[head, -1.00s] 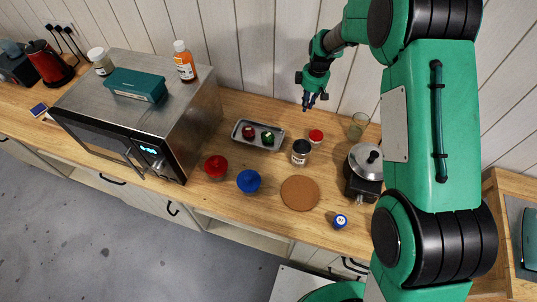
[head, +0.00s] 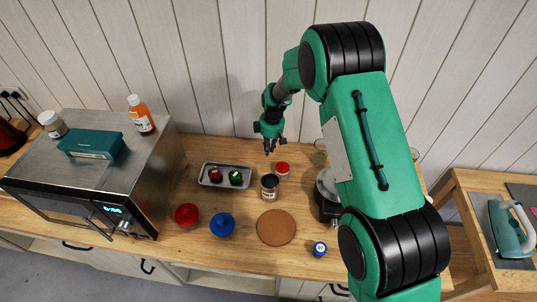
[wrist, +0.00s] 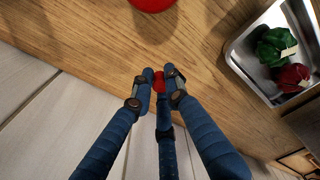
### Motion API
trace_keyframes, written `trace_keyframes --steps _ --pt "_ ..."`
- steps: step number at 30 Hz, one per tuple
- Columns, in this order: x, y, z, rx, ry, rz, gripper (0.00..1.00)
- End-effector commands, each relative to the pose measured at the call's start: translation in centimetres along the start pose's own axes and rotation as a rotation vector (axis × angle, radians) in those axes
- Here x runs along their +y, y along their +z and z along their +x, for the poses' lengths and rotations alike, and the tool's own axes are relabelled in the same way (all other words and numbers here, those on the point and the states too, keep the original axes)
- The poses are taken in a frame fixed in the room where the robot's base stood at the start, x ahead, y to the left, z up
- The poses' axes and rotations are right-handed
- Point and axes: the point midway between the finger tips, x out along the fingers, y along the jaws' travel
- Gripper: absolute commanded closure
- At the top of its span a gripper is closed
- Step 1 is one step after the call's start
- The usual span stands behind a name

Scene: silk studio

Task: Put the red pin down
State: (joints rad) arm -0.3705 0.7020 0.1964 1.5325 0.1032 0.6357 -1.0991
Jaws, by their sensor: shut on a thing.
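The red pin (wrist: 159,82) shows as a small red piece between my fingertips in the wrist view. My gripper (wrist: 158,76) has blue fingers and is shut on it. Most of the pin is hidden by the fingers. In the head view my gripper (head: 269,148) points down above the back of the wooden counter (head: 190,240), near the wall and just behind a red-lidded jar (head: 282,168). The pin cannot be made out there. Whether the pin touches the counter is unclear.
A metal tray (head: 204,180) with a red and a green bundle lies left of my gripper. A dark-lidded jar (head: 270,186), red bowl (head: 187,215), blue bowl (head: 222,225), cork mat (head: 276,228) and pot (head: 328,190) stand nearby. The microwave (head: 90,170) is at left.

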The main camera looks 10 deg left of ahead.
Motion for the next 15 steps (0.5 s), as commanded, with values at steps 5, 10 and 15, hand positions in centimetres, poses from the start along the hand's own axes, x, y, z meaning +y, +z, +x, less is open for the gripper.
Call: trace_keyframes --steps 5,10,15 --pt "-0.1 0.1 0.7 -0.001 -0.001 0.0 0.98" --pt "-0.2 0.3 2.5 -0.001 -0.002 0.0 0.98" --pt "-0.1 0.4 3.7 0.0 0.0 0.0 0.98"
